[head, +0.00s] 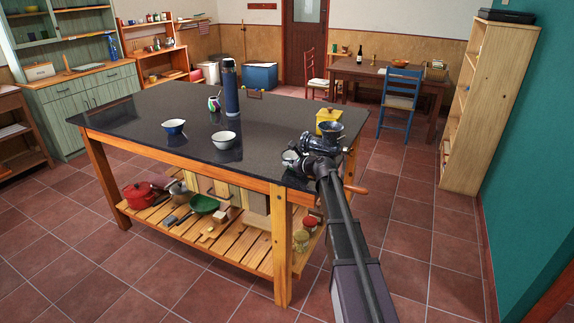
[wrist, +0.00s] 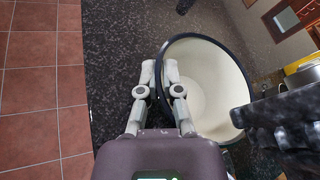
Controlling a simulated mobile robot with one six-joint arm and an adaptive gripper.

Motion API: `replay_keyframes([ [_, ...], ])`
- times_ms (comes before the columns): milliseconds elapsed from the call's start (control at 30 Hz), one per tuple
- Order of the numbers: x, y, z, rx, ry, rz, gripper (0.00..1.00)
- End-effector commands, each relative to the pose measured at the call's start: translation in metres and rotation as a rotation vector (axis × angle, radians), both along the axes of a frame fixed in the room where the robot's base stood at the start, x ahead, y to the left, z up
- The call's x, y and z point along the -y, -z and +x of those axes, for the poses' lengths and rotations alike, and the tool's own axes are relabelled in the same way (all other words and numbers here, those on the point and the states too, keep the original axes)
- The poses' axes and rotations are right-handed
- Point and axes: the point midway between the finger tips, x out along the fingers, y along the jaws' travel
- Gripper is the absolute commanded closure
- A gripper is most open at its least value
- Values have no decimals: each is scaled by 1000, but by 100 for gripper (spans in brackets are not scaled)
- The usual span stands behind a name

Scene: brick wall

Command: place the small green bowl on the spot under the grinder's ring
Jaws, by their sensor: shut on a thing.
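My gripper (wrist: 159,72) is shut on the rim of a bowl (wrist: 213,75), with one finger inside and one outside. The bowl has a cream inside and a dark rim; its outer colour is hardly visible, so I cannot confirm green. In the head view the bowl (head: 289,157) shows small and pale at the island's right front corner, partly hidden by my gripper (head: 299,160). In the wrist view a dark ribbed grinder part (wrist: 285,112) is close right of the bowl. The ring and the spot are hidden.

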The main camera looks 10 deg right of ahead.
Motion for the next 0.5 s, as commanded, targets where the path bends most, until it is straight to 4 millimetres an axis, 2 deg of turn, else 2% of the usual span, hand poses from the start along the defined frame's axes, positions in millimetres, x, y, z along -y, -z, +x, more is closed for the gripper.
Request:
replay_keyframes([
  [267, 0, 3, 0, 0, 0, 0, 100],
  [300, -1, 2, 0, 0, 0, 0, 84],
  [400, -1, 2, 0, 0, 0, 0, 57],
  [500, -1, 2, 0, -1, -1, 0, 57],
])
